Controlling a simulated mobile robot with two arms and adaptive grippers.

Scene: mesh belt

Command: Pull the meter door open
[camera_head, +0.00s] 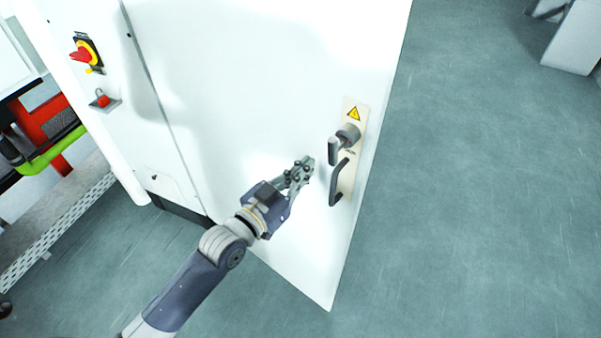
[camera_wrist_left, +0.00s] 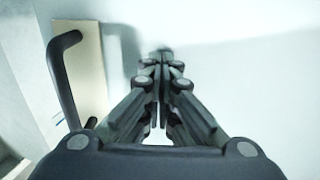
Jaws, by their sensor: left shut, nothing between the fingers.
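The white meter door (camera_head: 240,90) fills the middle of the head view. Near its right edge is a pale plate with a dark pull handle (camera_head: 340,182), a grey knob (camera_head: 347,135) above it and a yellow warning triangle. My left gripper (camera_head: 306,165) is in front of the door, just left of the handle, shut and empty. In the left wrist view the shut fingers (camera_wrist_left: 162,62) point at the white door surface (camera_wrist_left: 240,60), and the handle (camera_wrist_left: 62,80) stands to their left, apart from them. I cannot tell whether the fingertips touch the door. My right gripper is out of view.
A red rotary switch (camera_head: 82,54) and a small red button (camera_head: 102,100) sit on the white panel at left. Red and green machine parts (camera_head: 45,125) are at far left. Open grey floor (camera_head: 480,200) lies to the right of the door.

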